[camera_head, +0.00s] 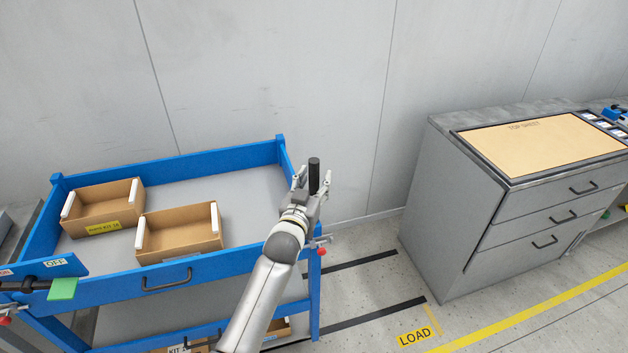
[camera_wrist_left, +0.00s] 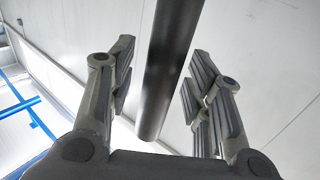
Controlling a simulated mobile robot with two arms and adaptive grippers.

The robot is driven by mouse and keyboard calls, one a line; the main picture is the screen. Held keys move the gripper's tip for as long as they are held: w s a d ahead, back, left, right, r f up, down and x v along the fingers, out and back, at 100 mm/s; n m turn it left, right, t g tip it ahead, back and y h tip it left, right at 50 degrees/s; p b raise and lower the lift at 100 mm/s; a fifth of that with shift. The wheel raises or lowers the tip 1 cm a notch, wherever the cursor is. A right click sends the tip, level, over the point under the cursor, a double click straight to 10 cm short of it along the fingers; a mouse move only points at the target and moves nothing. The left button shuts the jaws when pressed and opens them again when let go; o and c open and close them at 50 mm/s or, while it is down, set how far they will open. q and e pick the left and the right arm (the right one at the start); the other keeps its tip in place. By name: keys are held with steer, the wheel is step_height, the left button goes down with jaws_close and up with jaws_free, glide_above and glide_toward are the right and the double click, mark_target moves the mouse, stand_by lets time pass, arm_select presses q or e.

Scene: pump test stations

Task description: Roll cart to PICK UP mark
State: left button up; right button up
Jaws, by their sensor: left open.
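The blue cart (camera_head: 220,157) stands at the left in the head view, against the grey wall. A black upright handle (camera_head: 314,168) shows at its right end and also as a dark bar in the left wrist view (camera_wrist_left: 168,70). My left gripper (camera_head: 311,187) is at that handle, with its fingers open. In the left wrist view its fingers (camera_wrist_left: 160,90) stand on both sides of the bar with gaps visible. Whether the fingers touch it elsewhere is hidden. My right gripper is not in view. No PICK UP mark is readable.
Two cardboard boxes (camera_head: 178,247) (camera_head: 110,213) sit on the cart's top. A yellow LOAD label (camera_head: 415,337) and black floor strips (camera_head: 375,313) lie right of the cart. A grey drawer cabinet (camera_head: 455,215) stands further right, with floor between. A yellow line (camera_head: 530,311) crosses the floor.

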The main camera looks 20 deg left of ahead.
arm_select(q)
jaws_close()
steer(key=shift+w+d, duration=0.2)
steer(key=shift+d, duration=0.15)
stand_by(0.3)
jaws_free()
steer(key=shift+d, duration=0.15)
steer(key=s, duration=1.2)
steer(key=shift+f, duration=0.1)
